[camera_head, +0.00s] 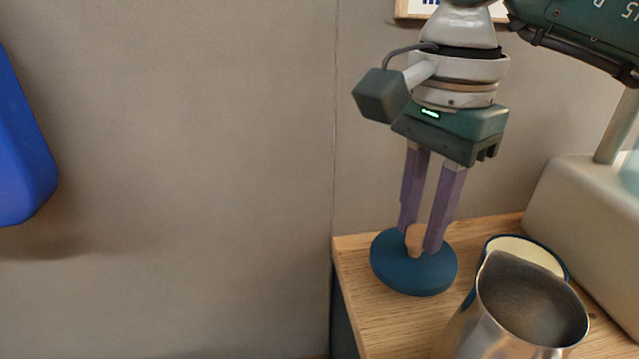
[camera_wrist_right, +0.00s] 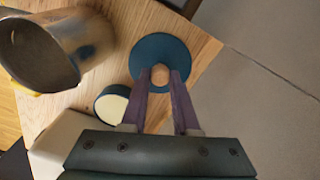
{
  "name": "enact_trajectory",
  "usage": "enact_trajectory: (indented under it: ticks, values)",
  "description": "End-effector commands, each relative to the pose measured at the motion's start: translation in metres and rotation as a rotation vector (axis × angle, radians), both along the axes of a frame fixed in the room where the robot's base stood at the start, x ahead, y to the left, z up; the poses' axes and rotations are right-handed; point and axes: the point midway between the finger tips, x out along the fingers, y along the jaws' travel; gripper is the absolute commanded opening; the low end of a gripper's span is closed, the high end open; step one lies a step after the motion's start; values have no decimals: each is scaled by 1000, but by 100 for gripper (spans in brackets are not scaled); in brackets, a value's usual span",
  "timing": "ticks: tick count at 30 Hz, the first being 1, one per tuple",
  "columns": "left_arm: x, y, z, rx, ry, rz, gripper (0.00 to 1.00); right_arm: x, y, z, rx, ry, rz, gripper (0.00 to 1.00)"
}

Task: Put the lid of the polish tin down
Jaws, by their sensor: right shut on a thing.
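The lid of the polish tin (camera_head: 411,277) is a round dark blue disc with a small wooden knob. My right gripper (camera_head: 418,240) comes down from above, its two purple fingers shut on the knob. In the right wrist view the lid (camera_wrist_right: 158,48) shows beyond the fingertips, over the wood. The open polish tin (camera_head: 522,250), blue with a cream inside, stands to its right, partly hidden by a metal pitcher. It also shows in the wrist view (camera_wrist_right: 112,105). My left gripper is out of view.
The steel pitcher (camera_head: 530,305) stands in front of the tin on the wooden top (camera_head: 385,325). A pale block-shaped base (camera_head: 590,205) is at the right. A grey wall is behind. A blue object (camera_head: 22,150) shows at the left edge. Bare wood lies between lid and pitcher.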

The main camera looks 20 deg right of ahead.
Motion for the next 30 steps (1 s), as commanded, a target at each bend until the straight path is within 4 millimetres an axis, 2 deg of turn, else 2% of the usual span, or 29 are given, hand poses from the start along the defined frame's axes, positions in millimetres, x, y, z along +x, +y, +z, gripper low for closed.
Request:
enact_trajectory:
  ticks: [3,5,16,17,18,24,30]
  values:
    - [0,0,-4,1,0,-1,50,-1,1,-22,2,4,0,0]
    - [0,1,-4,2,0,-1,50,-1,0,-27,1,3,0,0]
    - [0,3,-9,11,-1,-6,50,0,0,-32,0,0,0,0]
    - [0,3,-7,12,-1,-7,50,0,0,-31,1,0,0,32]
    - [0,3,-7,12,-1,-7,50,0,0,-30,1,0,0,36]
    - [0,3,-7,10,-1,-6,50,0,0,-30,1,0,0,58]
    - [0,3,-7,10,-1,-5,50,0,0,-30,1,1,0,58]
